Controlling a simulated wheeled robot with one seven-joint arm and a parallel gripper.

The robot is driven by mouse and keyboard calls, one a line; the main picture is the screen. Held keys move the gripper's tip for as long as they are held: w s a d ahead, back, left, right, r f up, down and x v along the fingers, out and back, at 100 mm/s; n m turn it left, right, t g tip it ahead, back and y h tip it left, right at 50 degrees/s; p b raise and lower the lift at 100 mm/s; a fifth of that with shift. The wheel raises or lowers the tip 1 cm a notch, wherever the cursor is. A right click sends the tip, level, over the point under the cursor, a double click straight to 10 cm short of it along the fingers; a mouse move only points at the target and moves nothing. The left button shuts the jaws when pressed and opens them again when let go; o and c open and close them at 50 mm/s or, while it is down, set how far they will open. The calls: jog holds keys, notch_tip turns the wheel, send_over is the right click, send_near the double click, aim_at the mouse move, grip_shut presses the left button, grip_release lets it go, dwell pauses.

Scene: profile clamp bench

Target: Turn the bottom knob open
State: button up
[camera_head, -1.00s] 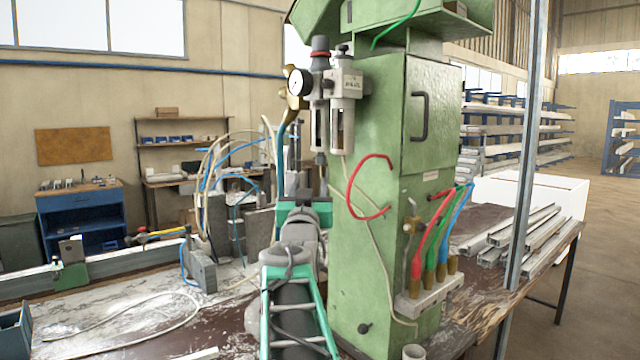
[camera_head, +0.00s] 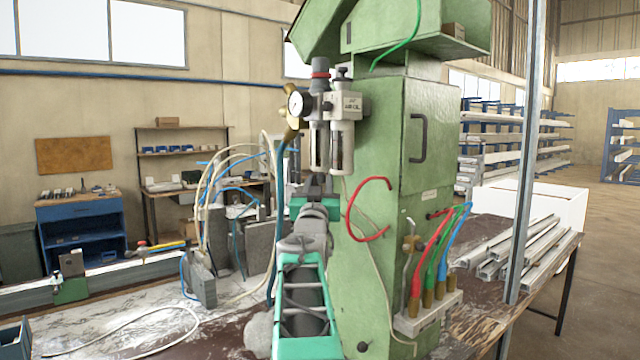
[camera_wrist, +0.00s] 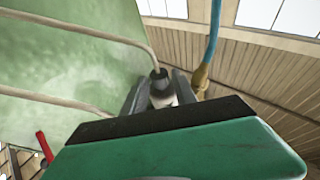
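The air filter-regulator unit (camera_head: 335,105) with a gauge and two clear bowls is mounted on the left side of the green machine (camera_head: 375,230). My gripper (camera_head: 316,186) points up at the lower end of the left bowl (camera_head: 318,148). In the wrist view a small dark knob-like end (camera_wrist: 160,75) with a pale metal part (camera_wrist: 163,95) shows between my two grey fingers (camera_wrist: 160,90). The fingers stand apart on either side of it; firm contact is not visible. The bowl's bottom is largely hidden by my fingers in the head view.
A red hose (camera_head: 368,235) and a thin pale hose hang on the machine close to my arm. A blue hose with a brass fitting (camera_wrist: 202,80) runs close beside my fingers. Grey blocks (camera_head: 258,240) stand on the bench to the left. Metal profiles (camera_head: 520,250) lie at right.

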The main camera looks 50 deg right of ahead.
grip_shut()
